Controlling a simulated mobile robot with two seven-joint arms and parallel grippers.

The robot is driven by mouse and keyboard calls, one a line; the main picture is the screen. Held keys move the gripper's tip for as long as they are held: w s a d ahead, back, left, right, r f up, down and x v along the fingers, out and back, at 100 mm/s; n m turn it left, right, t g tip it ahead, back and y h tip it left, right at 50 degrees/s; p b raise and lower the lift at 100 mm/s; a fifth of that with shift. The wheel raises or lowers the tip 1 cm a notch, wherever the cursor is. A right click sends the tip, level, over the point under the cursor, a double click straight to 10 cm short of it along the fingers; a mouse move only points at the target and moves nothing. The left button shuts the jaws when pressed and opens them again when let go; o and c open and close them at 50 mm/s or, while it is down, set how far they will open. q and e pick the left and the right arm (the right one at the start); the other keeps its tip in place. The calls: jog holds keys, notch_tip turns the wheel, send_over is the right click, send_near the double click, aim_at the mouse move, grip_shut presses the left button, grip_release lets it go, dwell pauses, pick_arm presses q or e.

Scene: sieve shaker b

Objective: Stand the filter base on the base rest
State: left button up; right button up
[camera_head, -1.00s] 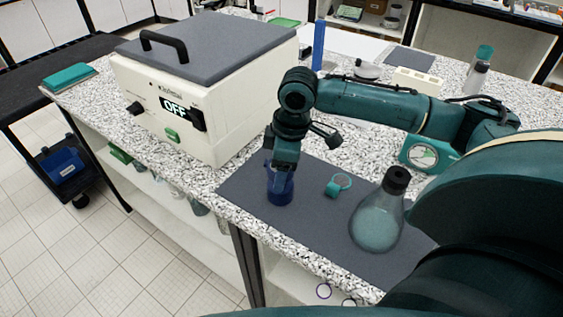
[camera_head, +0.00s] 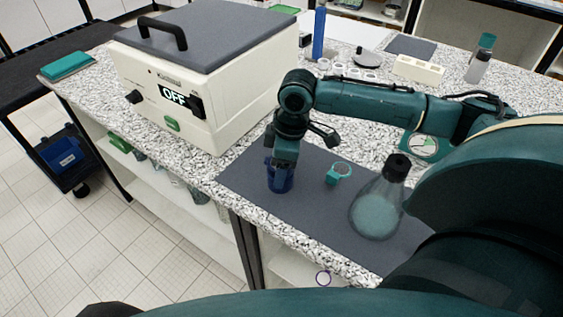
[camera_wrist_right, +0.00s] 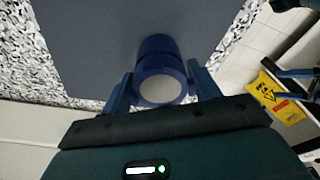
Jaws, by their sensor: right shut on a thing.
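A dark blue round part (camera_head: 280,180), which I take to be the filter base, is upright at the left of the grey mat. My right gripper (camera_head: 283,160) comes down over its top. In the right wrist view a blue ring with a pale disc in it (camera_wrist_right: 161,90) sits between the fingers of the right gripper (camera_wrist_right: 160,76), which are shut on it. A darker blue cylinder (camera_wrist_right: 159,46) shows just beyond; I cannot tell whether it is a separate base rest or the same part. My left gripper is in neither view.
A teal ring-shaped piece (camera_head: 338,173) and a conical flask with a black cap (camera_head: 378,207) stand on the mat (camera_head: 312,215) right of the blue part. The white shaker box (camera_head: 190,90), reading OFF, stands behind left. The mat's front is clear.

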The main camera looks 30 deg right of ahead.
jog(key=shift+f, duration=0.4)
jog(key=o, duration=1.1)
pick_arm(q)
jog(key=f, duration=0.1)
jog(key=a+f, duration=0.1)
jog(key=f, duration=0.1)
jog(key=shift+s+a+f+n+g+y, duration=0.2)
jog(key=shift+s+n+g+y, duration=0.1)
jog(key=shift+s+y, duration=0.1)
pick_arm(e)
notch_tip(320, 180, up, 13)
jog(key=s+d, duration=0.1)
jog(key=shift+s+d, duration=0.15)
jog(key=shift+d, duration=0.1)
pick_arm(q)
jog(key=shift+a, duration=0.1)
